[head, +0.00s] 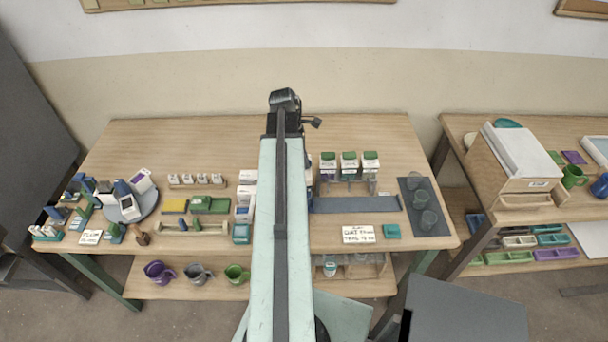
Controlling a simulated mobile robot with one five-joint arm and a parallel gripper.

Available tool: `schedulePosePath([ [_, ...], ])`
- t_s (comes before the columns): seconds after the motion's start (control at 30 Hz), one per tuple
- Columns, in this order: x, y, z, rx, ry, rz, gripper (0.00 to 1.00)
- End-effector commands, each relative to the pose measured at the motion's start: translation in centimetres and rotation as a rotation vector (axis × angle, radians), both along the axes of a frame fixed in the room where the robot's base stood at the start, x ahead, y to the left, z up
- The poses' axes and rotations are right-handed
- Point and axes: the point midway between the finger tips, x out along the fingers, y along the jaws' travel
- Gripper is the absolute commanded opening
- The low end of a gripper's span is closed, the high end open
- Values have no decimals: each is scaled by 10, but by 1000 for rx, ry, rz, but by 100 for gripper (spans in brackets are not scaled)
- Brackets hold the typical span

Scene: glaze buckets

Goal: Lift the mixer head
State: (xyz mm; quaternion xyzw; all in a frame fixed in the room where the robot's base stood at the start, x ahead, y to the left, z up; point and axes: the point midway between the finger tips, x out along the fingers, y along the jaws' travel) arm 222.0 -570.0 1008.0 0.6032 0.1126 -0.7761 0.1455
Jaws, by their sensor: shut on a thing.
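My arm reaches away from me over the middle of the wooden table (405,140), and its dark end, with my gripper (285,100), is at the table's back edge. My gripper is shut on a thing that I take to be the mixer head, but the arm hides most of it. A small dark part (313,122) sticks out to the right of the arm's end. I cannot make out the fingertips or the mixer's shape, nor tell whether the head is raised.
Green-topped boxes (349,162) stand right of my arm, near a dark mat (425,205) with clear cups. A round grey tray (128,205) with devices is at the left. Mugs (199,274) sit on the lower shelf. A second table (470,180) stands at right.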

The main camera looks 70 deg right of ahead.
Motion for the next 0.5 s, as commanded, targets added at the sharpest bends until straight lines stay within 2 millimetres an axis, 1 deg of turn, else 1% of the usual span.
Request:
schedulePosePath([
  [0.07,0,0,0,-1,0,0,0],
  [0.1,0,0,0,-1,0,0,26],
  [0.13,0,0,0,-1,0,0,33],
  [0.43,0,0,0,0,0,0,33],
  [0.5,0,0,4,0,0,0,33],
])
